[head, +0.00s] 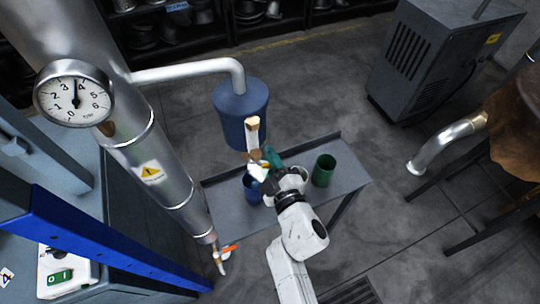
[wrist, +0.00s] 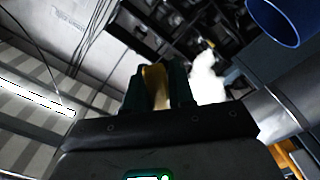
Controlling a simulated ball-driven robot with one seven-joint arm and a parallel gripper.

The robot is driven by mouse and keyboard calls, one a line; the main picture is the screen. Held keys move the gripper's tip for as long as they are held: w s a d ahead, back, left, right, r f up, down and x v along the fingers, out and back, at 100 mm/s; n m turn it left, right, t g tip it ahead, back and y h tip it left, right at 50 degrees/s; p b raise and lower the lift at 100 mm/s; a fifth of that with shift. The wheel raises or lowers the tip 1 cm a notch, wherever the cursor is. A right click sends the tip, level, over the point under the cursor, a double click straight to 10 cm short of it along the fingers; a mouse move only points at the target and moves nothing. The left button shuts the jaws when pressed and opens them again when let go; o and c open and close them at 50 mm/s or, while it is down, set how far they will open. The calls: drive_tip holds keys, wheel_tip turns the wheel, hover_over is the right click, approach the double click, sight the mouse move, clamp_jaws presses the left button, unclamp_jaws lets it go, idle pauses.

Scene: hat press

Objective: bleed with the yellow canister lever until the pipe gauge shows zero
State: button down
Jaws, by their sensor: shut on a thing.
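The pipe gauge (head: 75,93) is on the large metal pipe at upper left; its needle points almost straight up, between 3 and 4. The blue canister (head: 240,103) stands in the middle, joined to the pipe by a thin bent pipe. The pale yellow lever (head: 252,133) comes down the canister's front. My gripper (head: 265,161) is at the lever's lower end, its green fingers closed around it. In the wrist view, a yellow piece (wrist: 154,84) shows between the dark green fingers (wrist: 160,88). My gripper hides part of the lever's end.
A grey bench (head: 345,182) below the canister holds a blue cup (head: 252,190) and a green cup (head: 323,170). An orange-handled tap (head: 229,249) is at the pipe's foot. A blue beam (head: 95,240) crosses lower left. A grey cabinet (head: 430,60) stands at upper right.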

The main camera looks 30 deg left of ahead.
drive_tip(key=shift+s+f+m, duration=0.15)
drive_tip(key=shift+f+m, duration=0.1)
drive_tip(key=shift+m, duration=0.15)
drive_tip(key=c, duration=1)
unclamp_jaws()
drive_tip(key=shift+c, duration=0.2)
drive_tip(key=shift+a, duration=0.1)
drive_tip(key=shift+r, duration=0.1)
